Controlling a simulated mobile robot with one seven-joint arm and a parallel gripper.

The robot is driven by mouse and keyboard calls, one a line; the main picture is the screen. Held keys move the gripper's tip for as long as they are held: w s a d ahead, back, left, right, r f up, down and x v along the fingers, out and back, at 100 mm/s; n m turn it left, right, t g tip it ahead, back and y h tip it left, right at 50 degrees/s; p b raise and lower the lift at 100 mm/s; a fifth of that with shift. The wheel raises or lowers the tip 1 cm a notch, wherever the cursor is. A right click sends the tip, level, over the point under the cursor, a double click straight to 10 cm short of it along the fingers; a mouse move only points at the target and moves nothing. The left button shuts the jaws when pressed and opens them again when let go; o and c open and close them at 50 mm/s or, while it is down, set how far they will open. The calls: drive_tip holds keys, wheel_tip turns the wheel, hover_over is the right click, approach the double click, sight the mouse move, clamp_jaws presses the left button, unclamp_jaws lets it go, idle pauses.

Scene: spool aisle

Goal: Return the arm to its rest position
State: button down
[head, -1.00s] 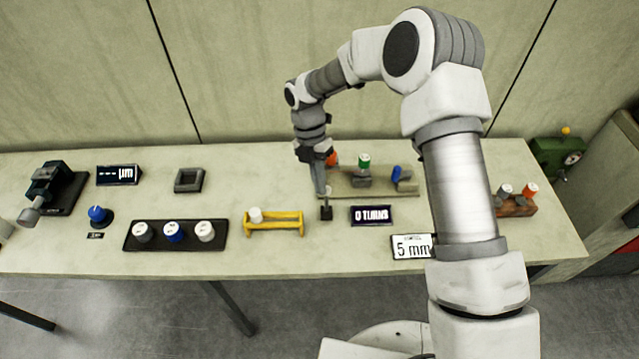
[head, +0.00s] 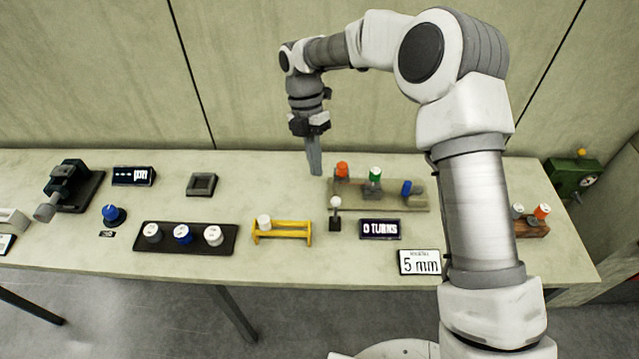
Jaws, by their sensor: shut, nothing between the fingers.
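My gripper (head: 314,168) hangs from my raised arm, pointing down over the back middle of the table (head: 280,190). Its fingers are together with nothing between them. It is left of the grey-beige fixture (head: 390,203) that carries an orange-capped, a green-capped and a blue piece. A small post with a white ball top (head: 335,204) on a dark base stands in front of the gripper, apart from it.
A yellow rack (head: 283,235) holds a white spool. A black tray (head: 165,244) holds three spools. A "0 TURNS" display (head: 380,229) and a "5 mm" sign (head: 420,262) are at front right. A dark device (head: 72,187) stands far left. The wall is behind.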

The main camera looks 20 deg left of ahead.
drive_tip(key=shift+w+a+r, duration=0.2)
drive_tip(key=shift+w+r, duration=0.1)
drive_tip(key=shift+r, duration=0.35)
drive_tip(key=s+d+r+m+t+y, duration=0.1)
drive_tip(key=s+d+r+m+t, duration=0.15)
drive_tip(key=d+r+m, duration=0.6)
drive_tip(key=s+d+r+m+t, duration=0.2)
drive_tip(key=s+d+r+m, duration=0.1)
drive_tip(key=d+r+m, duration=0.5)
drive_tip(key=s+d+r+m+t+y, duration=0.1)
drive_tip(key=s+d+r+m+t, duration=0.2)
drive_tip(key=s+d+m, duration=1)
drive_tip(key=s+m+t, duration=0.1)
drive_tip(key=s+m, duration=0.1)
drive_tip(key=m, duration=0.1)
drive_tip(key=shift+s, duration=0.15)
